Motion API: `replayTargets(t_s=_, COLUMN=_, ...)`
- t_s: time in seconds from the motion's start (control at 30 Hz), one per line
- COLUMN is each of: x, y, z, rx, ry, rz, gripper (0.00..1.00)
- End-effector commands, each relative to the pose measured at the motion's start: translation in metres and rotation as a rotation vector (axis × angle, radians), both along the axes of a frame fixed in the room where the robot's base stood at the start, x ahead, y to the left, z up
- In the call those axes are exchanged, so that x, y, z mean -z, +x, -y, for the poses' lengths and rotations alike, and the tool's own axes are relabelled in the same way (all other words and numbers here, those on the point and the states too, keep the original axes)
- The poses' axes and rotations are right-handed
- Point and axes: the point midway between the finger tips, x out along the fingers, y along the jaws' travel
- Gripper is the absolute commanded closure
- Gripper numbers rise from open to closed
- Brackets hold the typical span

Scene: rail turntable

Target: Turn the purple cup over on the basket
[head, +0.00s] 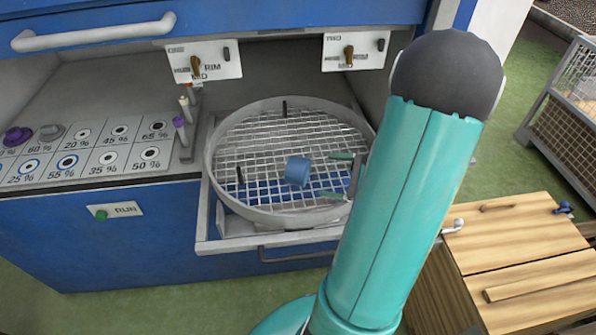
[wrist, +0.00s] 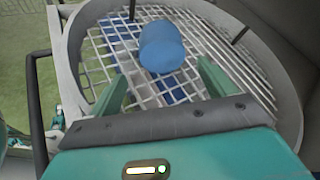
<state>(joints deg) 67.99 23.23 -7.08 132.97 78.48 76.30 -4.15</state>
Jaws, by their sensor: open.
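A small blue cup-like cylinder (head: 297,171) is on the wire mesh of the round basket (head: 222,196), right of its middle. In the wrist view the cylinder (wrist: 162,46) is just beyond and between the fingertips (wrist: 161,77), with nothing held.
Short black posts (head: 240,175) stand at the basket's rim. The basket sits on a pulled-out grey tray (head: 215,246) in a blue cabinet (head: 130,235). A panel with percent dials (head: 90,152) and a purple knob (head: 17,137) is left. A wooden crate (head: 515,250) stands right.

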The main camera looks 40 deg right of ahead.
Motion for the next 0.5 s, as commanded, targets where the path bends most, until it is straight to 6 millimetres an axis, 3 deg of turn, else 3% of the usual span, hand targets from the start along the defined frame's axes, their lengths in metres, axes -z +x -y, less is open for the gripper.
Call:
replayTargets(t_s=0.2, x=0.015, y=0.038, z=-0.015, rx=-0.004, ry=0.002, rz=-0.001, gripper=0.17)
replayTargets(t_s=0.5, x=0.022, y=0.063, z=-0.025, rx=-0.006, ry=0.001, rz=-0.001, gripper=0.17)
